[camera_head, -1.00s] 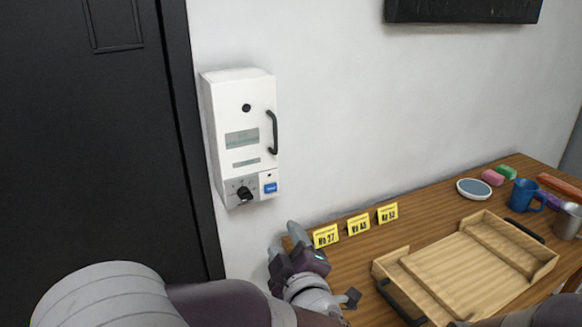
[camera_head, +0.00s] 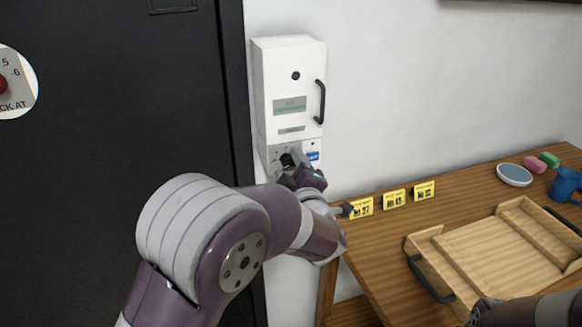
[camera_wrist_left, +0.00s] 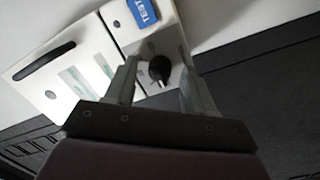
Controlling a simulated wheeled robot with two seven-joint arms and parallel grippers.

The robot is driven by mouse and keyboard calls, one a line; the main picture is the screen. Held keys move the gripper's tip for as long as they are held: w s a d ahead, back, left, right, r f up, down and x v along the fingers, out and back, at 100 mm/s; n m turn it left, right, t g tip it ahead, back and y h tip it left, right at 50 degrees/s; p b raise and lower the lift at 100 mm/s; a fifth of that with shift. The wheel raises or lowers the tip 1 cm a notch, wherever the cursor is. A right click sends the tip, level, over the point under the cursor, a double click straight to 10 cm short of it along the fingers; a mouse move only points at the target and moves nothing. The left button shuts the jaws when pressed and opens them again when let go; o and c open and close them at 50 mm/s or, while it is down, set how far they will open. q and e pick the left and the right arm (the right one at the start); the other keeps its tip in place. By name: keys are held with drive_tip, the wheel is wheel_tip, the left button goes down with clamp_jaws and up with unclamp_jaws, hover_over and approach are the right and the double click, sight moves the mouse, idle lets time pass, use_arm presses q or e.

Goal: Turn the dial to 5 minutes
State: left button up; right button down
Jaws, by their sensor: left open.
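The white wall box (camera_head: 264,95) has a black dial (camera_head: 287,160) at its lower left, which is partly hidden by my gripper in the head view. My left gripper (camera_head: 297,168) is at the dial. In the left wrist view the dial (camera_wrist_left: 160,68) shows between the two open fingers (camera_wrist_left: 158,80), with a gap visible around it. A blue TEST button (camera_wrist_left: 142,12) is beside it, also seen in the head view (camera_head: 313,156). The dial's marks are too small to read. Part of my right arm, with its dark gripper (camera_head: 484,309), shows at the bottom right; its jaws are unclear.
A wooden table (camera_head: 385,240) is at the right, with yellow number cards (camera_head: 394,198), a wooden tray (camera_head: 425,238), a blue dish (camera_head: 514,174) and a blue mug (camera_head: 566,185). A dark door (camera_head: 90,200) is at the left. A round picture with a red knob (camera_head: 3,84) is at the left edge.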

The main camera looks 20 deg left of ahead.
use_arm(q)
clamp_jaws()
drive_tip(key=m+p, duration=0.2)
drive_tip(key=p, duration=0.1)
drive_tip(key=shift+r+m, duration=0.3)
drive_tip(key=shift+m, duration=0.1)
drive_tip(key=shift+m+p, duration=1.2)
drive_tip(key=shift+p, duration=0.05)
drive_tip(key=m+g+p, duration=0.1)
drive_tip(key=m+p, duration=0.1)
drive_tip(key=p, duration=0.1)
drive_tip(key=shift+f+m, duration=0.1)
drive_tip(key=shift+m, duration=0.3)
drive_tip(key=shift+f+m, duration=0.1)
drive_tip(key=shift+m, duration=0.2)
